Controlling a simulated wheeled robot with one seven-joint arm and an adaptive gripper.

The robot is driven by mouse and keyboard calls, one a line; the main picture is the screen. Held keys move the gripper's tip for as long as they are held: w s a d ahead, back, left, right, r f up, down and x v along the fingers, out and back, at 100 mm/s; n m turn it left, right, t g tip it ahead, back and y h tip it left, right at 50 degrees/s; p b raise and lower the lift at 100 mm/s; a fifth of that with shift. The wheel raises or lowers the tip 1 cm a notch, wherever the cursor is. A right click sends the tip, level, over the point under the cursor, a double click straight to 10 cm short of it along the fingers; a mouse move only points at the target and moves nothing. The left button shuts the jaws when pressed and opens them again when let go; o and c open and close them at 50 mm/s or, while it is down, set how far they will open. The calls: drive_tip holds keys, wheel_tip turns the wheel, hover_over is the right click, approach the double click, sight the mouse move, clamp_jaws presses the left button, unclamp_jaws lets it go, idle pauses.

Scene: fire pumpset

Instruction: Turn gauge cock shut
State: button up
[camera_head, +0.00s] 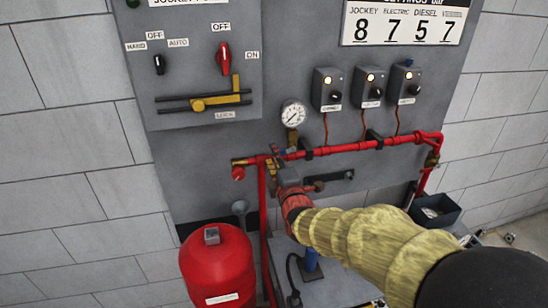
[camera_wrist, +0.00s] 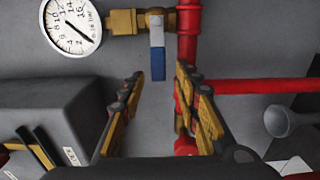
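The gauge cock is a small brass valve (camera_wrist: 126,22) between the white dial gauge (camera_wrist: 73,24) and the red pipe (camera_wrist: 188,35) in the wrist view. Its lever has a blue grip (camera_wrist: 158,62) pointing straight down in that picture, square to the brass body. My gripper (camera_wrist: 160,84) is open, with one finger on each side below the lever's end. Nothing is between the fingers, and the blue grip's tip is just beyond them. In the head view my gripper (camera_head: 275,163) is close to the pipe under the gauge (camera_head: 293,113) and partly hides the cock.
A red horizontal pipe (camera_head: 345,148) runs along the grey panel. Three lit switch boxes (camera_head: 370,88) are above it. A red tank (camera_head: 217,268) stands below left. In the wrist view a grey box (camera_wrist: 55,115) is left of my fingers and a grey funnel (camera_wrist: 285,120) is right.

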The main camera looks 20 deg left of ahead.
drive_tip(key=v, duration=1.1)
drive_tip(key=shift+s, duration=0.3)
wheel_tip(320, 180, down, 11)
drive_tip(key=s+d+m+g+h, duration=0.1)
drive_tip(key=s+m+g+h, duration=0.1)
drive_tip(key=s+m+g, duration=0.3)
drive_tip(key=s+d+f+m+g+h, duration=0.3)
drive_tip(key=s+d+f+m, duration=0.2)
drive_tip(key=d+m, duration=0.25)
drive_tip(key=s+d+r+m+g+h, duration=0.2)
drive_tip(key=s+d+m, duration=0.2)
drive_tip(key=s+d, duration=0.4)
drive_tip(key=s+d+r+m+g+h, duration=0.25)
drive_tip(key=s+d+m, duration=0.3)
drive_tip(key=d, duration=0.55)
drive_tip(key=s+d+r+m+t, duration=0.2)
drive_tip(key=s+d+r+t, duration=0.1)
drive_tip(key=d+r, duration=0.4)
drive_tip(key=shift+s+d+p, duration=0.15)
drive_tip(key=shift+s+p, duration=0.2)
drive_tip(key=shift+p, duration=0.1)
